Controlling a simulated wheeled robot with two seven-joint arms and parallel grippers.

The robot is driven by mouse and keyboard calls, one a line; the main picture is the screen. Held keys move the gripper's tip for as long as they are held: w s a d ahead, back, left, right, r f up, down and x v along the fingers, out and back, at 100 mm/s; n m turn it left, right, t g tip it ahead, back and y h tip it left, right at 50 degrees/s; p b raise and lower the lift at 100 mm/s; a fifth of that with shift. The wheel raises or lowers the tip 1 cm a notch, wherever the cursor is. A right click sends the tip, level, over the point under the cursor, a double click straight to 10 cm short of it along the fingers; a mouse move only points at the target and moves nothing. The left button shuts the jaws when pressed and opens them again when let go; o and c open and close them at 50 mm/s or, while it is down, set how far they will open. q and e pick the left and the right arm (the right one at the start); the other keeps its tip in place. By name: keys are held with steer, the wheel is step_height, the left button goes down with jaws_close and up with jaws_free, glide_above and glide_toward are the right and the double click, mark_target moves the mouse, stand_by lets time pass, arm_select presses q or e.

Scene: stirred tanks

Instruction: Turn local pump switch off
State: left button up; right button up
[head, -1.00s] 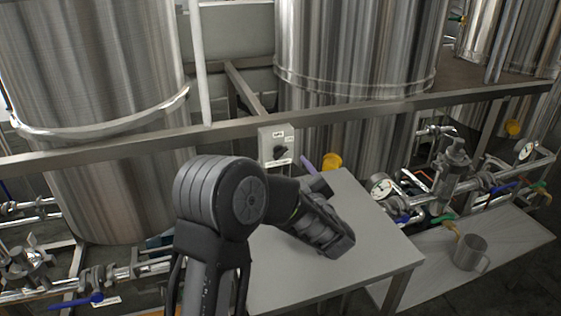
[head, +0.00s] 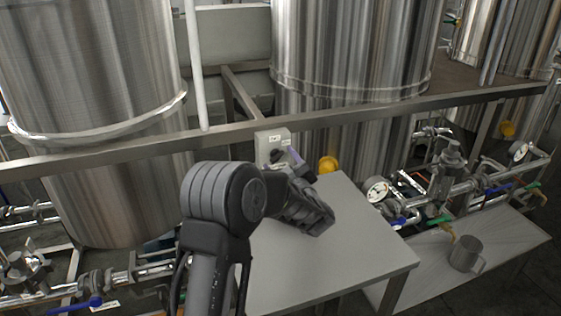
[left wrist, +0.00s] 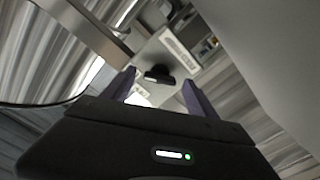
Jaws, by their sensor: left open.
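The pump switch is a grey box (head: 264,143) on the horizontal steel rail, with a dark rotary knob (head: 276,156) on its front. In the left wrist view the black knob (left wrist: 158,75) shows between the two purple fingers, against the pale box face (left wrist: 180,48). My left gripper (head: 292,157) is open, close in front of the switch, with its fingers on either side of the knob in the wrist view. I cannot tell whether they touch it. My own arm hides the lower part of the box in the head view. My right gripper is not in view.
A grey table (head: 345,240) stands below the switch, clear on top. Large steel tanks (head: 345,50) stand behind the rail (head: 105,152). Pipes, valves and a gauge (head: 377,189) are on the right. A metal mug (head: 465,253) stands on a low bench.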

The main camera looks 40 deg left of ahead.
arm_select(q)
steer(key=shift+a, duration=0.1)
steer(key=shift+c, duration=0.6)
steer(key=c, duration=1.2)
steer(key=shift+c, duration=0.2)
steer(key=shift+f+n+b, duration=0.25)
steer(key=shift+n+b, duration=0.25)
steer(key=shift+b, duration=0.45)
steer(key=n+b, duration=0.9)
steer(key=b, duration=0.5)
steer(key=shift+r+n+b, duration=0.15)
steer(key=shift+n+b, duration=0.65)
steer(key=shift+n, duration=0.1)
